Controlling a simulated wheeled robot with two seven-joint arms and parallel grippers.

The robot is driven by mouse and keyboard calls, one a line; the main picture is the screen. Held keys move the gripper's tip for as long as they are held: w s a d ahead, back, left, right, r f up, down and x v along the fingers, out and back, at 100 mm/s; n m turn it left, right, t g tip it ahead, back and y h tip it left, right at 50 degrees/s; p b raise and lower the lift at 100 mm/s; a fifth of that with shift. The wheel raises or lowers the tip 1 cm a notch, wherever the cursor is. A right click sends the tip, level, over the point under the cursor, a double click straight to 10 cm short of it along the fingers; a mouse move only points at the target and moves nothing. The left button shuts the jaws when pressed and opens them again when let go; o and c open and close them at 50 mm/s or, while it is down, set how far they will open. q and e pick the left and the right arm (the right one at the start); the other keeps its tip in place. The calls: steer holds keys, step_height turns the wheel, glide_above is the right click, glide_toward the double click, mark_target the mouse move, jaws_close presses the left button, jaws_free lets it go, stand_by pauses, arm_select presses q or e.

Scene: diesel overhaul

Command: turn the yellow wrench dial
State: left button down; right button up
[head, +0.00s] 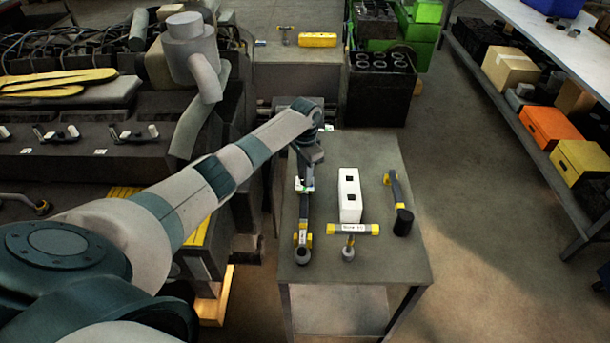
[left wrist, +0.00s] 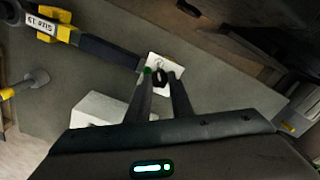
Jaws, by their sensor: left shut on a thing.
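A long dark wrench (head: 304,212) with yellow parts and a round head at its near end lies along the left side of the small table. In the left wrist view its dark handle (left wrist: 108,50) runs from a yellow head with a "SIZE 19" label to a pale square plate (left wrist: 168,60) with a small dark knob. My left gripper (head: 304,184) is over the far end of this wrench. In the left wrist view its fingers (left wrist: 160,77) are close together around the dark knob, partly hiding it. My right gripper is in neither view.
The grey table (head: 390,265) also holds a white block (head: 349,205) with two dark holes, a yellow-ended T-handle tool (head: 365,230) and a black-headed hammer (head: 403,222). The engine stands left. Shelves with boxes (head: 548,130) stand right, beyond open floor.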

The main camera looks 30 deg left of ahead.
arm_select(q)
steer(key=shift+m, duration=0.4)
steer(key=c, duration=1.6)
jaws_free()
steer(key=shift+o, duration=0.2)
steer(key=shift+r, duration=0.1)
step_height(320, 180, up, 17)
steer(key=b, duration=0.5)
steer(key=shift+r, duration=0.15)
